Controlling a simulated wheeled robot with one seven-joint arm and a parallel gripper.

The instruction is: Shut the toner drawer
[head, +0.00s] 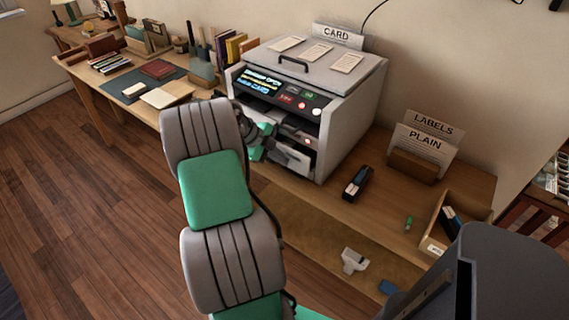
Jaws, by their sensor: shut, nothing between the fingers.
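A grey and white printer (350,110) stands on the wooden desk, with a lit display and buttons on its dark front panel. Its lower front is an open dark bay with pale and dark parts inside. I cannot clearly tell which part is the toner drawer, or how far out it stands, because my arm covers the left of the bay. My gripper (274,152) is at the front of this bay, shut and empty. Its tips are small and partly hidden, and I cannot tell whether they touch the printer.
Books and a blue mat (130,88) lie left. Floor is clear at left.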

